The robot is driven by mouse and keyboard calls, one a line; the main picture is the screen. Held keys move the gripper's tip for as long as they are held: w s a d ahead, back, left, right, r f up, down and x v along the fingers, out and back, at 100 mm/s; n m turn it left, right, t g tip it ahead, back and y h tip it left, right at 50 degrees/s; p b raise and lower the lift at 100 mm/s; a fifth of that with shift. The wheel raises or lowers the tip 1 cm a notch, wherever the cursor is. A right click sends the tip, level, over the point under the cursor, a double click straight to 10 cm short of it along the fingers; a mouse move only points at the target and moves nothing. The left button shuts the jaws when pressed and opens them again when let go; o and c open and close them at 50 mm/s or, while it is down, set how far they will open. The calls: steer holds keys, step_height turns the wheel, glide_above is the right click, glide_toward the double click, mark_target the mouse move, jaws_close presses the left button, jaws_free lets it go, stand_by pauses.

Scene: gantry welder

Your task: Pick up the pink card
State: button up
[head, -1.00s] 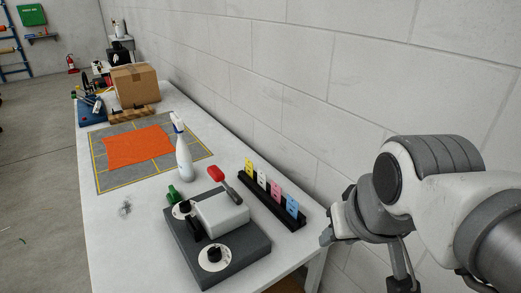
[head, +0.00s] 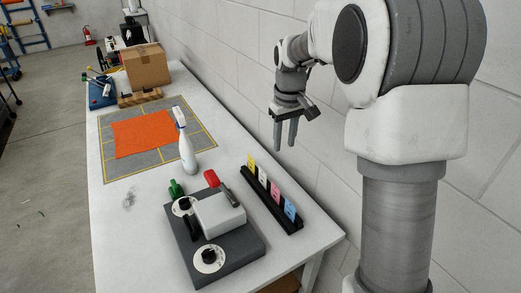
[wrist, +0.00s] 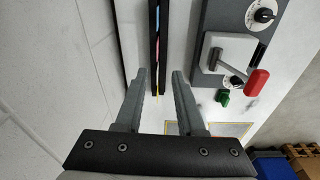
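The pink card (head: 275,194) stands upright in a black slotted rack (head: 262,207) along the wall side of the table. A yellow card (head: 251,162) and a white card (head: 263,178) stand on its far side, a blue card (head: 290,209) on its near side. My gripper (head: 285,147) is open and empty, pointing down above and beyond the rack, towards the wall. In the wrist view my gripper (wrist: 159,78) has its fingers apart, with the rack (wrist: 153,45) below; the cards show only as thin coloured edges.
A grey machine (head: 227,250) with a red lever (head: 211,178) stands beside the rack. An orange cloth (head: 142,139) lies on a grey mat. A cardboard box (head: 147,66) stands at the far end. The wall runs close beside the rack.

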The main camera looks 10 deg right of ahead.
steer(key=g+p, duration=0.1)
glide_above(276, 187)
step_height(276, 187, down, 5)
steer(key=shift+n, duration=0.5)
steer(key=shift+w+f+p, duration=0.2)
steer(key=shift+f+p, duration=1.6)
steer(key=shift+f, duration=7.4)
jaws_close()
